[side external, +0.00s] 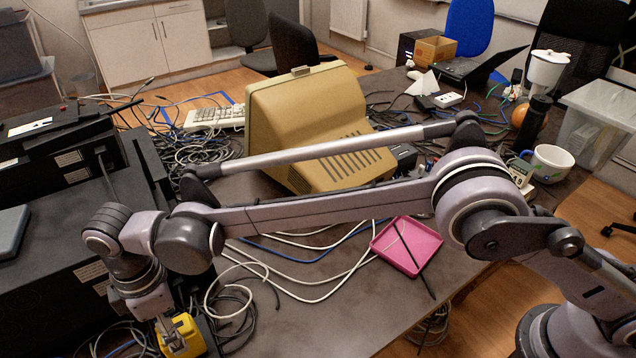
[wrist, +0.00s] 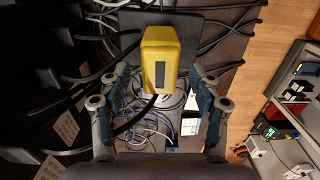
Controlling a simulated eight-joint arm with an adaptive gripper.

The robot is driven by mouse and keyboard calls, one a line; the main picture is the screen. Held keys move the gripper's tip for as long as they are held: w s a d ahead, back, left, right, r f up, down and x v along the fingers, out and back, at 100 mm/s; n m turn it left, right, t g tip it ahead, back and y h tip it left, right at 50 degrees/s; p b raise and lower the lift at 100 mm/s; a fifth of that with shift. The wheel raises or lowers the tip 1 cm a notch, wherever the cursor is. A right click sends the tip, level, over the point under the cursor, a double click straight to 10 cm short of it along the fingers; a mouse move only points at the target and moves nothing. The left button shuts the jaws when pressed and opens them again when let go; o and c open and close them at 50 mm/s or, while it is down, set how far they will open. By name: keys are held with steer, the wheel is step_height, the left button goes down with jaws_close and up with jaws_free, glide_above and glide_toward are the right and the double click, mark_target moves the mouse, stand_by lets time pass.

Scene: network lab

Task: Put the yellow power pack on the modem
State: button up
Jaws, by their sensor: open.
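The yellow power pack (wrist: 160,60) lies in the upper middle of the wrist view, with a dark label on its face. My gripper (wrist: 163,75) is open, with one finger on each side of the lower part of the pack and visible gaps between. In the side external view the pack (side external: 190,336) is at the bottom left, partly hidden by my gripper (side external: 172,335). A dark flat surface (wrist: 195,28) shows behind the pack in the wrist view. I cannot tell for certain which device is the modem.
Black equipment (side external: 75,215) stands close to the left of my gripper. Loose cables (side external: 235,310) lie beside it on the table. A beige monitor (side external: 310,120), a pink tray (side external: 408,245) and a white mug (side external: 551,163) are farther off. Bare tabletop (side external: 325,315) shows at the front.

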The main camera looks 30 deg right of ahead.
step_height(320, 180, up, 5)
steer(key=shift+f, duration=0.2)
steer(key=shift+w+d+r, duration=0.1)
steer(key=shift+d+r, duration=0.05)
steer(key=shift+r, duration=0.1)
steer(key=w+d+r+m+t, duration=0.1)
steer(key=d+r+m, duration=0.25)
steer(key=d, duration=0.55)
steer(key=w+d+r+m+t+y, duration=0.15)
steer(key=d+r, duration=0.25)
steer(key=d, duration=0.6)
steer(key=w+d+r+m+t, duration=0.1)
steer(key=d+r+m, duration=0.3)
steer(key=d, duration=0.5)
steer(key=s+d+f+m+t, duration=0.2)
steer(key=s+d+m, duration=0.2)
steer(key=d, duration=0.7)
steer(key=s+d+f+m+t+h, duration=0.1)
steer(key=s+d+f+m, duration=0.2)
steer(key=s+d, duration=0.6)
steer(key=shift+s+d+f+m+t, duration=0.25)
steer(key=shift+d+f+m+t, duration=0.1)
steer(key=shift+d+m, duration=0.6)
